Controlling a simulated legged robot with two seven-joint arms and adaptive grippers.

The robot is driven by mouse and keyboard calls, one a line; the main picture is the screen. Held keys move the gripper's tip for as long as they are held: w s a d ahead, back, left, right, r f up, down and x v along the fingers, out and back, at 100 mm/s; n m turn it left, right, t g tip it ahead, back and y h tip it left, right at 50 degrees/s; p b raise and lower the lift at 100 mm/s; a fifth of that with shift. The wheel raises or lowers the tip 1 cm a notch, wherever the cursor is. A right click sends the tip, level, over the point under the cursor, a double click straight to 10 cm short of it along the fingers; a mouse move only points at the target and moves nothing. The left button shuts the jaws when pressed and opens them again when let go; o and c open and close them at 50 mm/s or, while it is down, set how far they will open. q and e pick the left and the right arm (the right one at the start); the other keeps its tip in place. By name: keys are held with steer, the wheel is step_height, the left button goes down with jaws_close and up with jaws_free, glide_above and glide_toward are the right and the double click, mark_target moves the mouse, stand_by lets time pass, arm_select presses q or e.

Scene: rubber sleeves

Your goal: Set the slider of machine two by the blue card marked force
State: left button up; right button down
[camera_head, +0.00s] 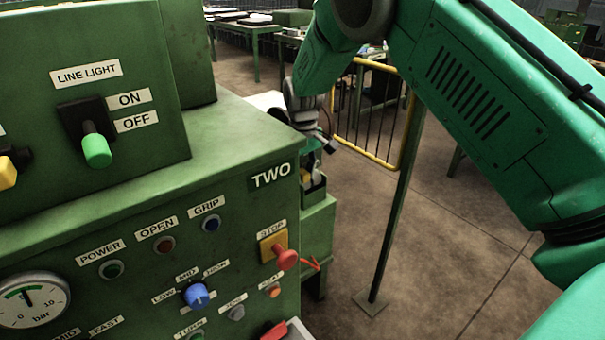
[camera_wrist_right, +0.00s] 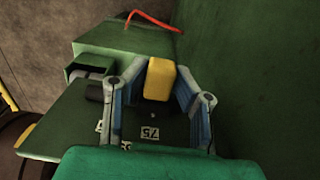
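Machine two (camera_head: 240,205) is a green cabinet with a "TWO" plate. A yellow slider knob (camera_head: 306,176) is on a green housing at its right side. In the right wrist view the knob (camera_wrist_right: 160,80) stands between the fingers, above a dark face with a small "75" label (camera_wrist_right: 150,133). My right gripper (camera_head: 317,147) reaches down over the housing; in its wrist view the gripper (camera_wrist_right: 160,85) is open, one finger each side of the knob. Contact is not clear. My left gripper is not in view. I see no blue card marked force.
The front panel has a red stop button (camera_head: 287,260), a blue dial (camera_head: 196,295) and a gauge (camera_head: 30,299). A red wire (camera_wrist_right: 152,20) sticks out beyond the housing. A yellow-framed barrier (camera_head: 402,135) on a post stands right of the machine.

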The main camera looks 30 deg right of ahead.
steer(key=shift+w+a, duration=0.1)
steer(key=shift+a, duration=0.2)
steer(key=d+p, duration=0.1)
steer(key=d, duration=0.1)
steer(key=shift+d, duration=0.4)
steer(key=c, duration=1.3)
jaws_free()
steer(key=shift+w, duration=0.1)
steer(key=shift+a, duration=0.1)
step_height(320, 180, up, 12)
steer(key=shift+f, duration=0.1)
